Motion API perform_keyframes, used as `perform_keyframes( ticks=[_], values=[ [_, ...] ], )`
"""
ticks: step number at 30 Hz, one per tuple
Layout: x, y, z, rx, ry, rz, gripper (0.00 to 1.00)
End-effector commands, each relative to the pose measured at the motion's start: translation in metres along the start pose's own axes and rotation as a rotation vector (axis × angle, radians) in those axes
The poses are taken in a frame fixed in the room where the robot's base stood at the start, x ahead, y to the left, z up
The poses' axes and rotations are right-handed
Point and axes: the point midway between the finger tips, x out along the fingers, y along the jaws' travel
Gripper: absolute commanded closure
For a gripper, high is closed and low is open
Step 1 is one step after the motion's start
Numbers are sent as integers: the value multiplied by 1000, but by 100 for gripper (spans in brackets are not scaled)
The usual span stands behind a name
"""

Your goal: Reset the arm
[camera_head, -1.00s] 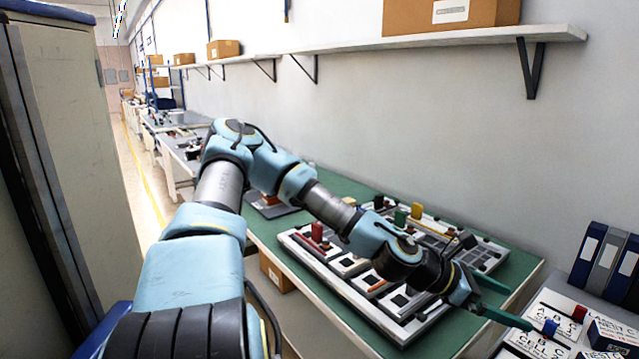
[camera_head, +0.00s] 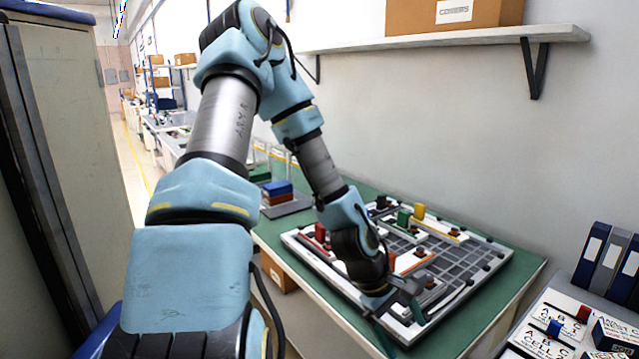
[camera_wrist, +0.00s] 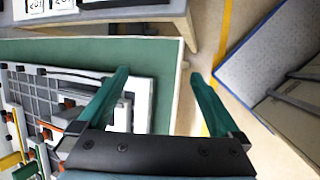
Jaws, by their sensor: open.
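My gripper (camera_head: 400,330) has green fingers and points down at the front edge of the green-topped bench (camera_head: 508,262). In the wrist view my gripper (camera_wrist: 160,85) has its two fingers well apart with nothing between them. The left finger is over the edge of the white board (camera_wrist: 140,100), and the right finger is over the floor beyond the bench edge. My arm is bent high at the elbow and hides part of the board in the head view.
The white board (camera_head: 322,262) carries red, green and yellow blocks. A blue-and-red stack (camera_head: 277,192) stands behind it. A side table with a labelled panel (camera_head: 545,310) and binders (camera_head: 605,258) is at right. A shelf (camera_head: 450,38) holds a box (camera_head: 425,15). A cabinet (camera_head: 75,170) stands left.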

Motion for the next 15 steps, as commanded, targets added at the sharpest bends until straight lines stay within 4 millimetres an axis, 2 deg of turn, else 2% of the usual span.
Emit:
perform_keyframes(
  ticks=[1, 6, 10, 15],
  values=[
    [-16, -10, -18, 72, 63, -38, 0],
    [-77, -42, -64, 298, 222, -170, 0],
    [-131, -60, -86, 438, 312, -254, 0],
    [-186, -78, -96, 563, 377, -322, 0]
  ],
)
